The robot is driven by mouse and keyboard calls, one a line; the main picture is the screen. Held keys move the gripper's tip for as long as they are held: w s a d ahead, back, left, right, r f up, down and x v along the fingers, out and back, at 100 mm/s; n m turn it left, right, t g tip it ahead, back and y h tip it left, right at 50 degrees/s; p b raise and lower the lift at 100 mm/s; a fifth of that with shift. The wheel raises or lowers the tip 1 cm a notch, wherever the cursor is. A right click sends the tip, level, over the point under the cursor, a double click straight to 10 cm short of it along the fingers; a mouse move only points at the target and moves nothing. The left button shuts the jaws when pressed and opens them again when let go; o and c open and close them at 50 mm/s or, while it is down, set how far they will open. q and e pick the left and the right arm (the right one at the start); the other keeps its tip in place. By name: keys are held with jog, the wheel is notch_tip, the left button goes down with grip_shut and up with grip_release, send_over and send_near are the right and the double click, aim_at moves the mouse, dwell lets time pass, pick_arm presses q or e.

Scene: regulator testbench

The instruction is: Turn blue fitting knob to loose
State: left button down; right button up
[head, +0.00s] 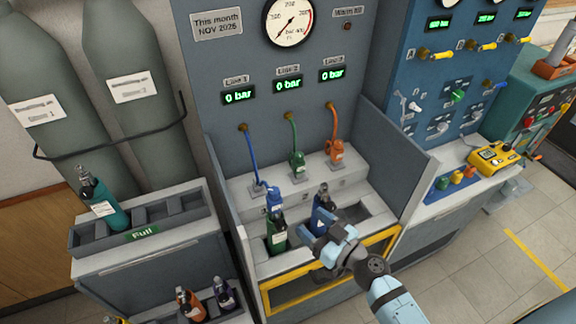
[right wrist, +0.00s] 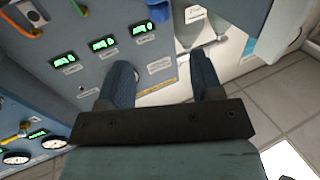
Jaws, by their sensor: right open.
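The blue fitting (head: 273,195) sits at the end of the blue hose (head: 251,155), on the left side of the testbench bay, above a green bottle (head: 277,238). How its knob is set is too small to tell. My right gripper (head: 322,236) is at the front of the bay, to the right of and below the blue fitting and apart from it. Its two fingers are spread and empty in the right wrist view (right wrist: 161,72). A dark blue bottle (head: 322,217) stands just behind the gripper, partly hidden by it. My left gripper is not in view.
Green (head: 297,160) and orange (head: 336,150) hose fittings stand on the bay's back step. A side panel (head: 397,170) and yellow-framed front (head: 290,291) bound the bay. A rack (head: 140,236) with a teal bottle (head: 104,207) is at left. The Line displays read 0 bar.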

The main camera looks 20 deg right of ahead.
aim_at(278, 195)
jog(key=x, duration=1.2)
jog(key=shift+w+a+r+p, duration=0.15)
jog(key=shift+r+p, duration=0.15)
jog(key=shift+p, duration=0.1)
jog(key=shift+w+a, duration=0.25)
jog(key=shift+w, duration=0.4)
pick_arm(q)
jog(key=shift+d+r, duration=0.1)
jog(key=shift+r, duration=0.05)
pick_arm(e)
jog(key=shift+c, duration=0.6)
jog(key=c, duration=0.8)
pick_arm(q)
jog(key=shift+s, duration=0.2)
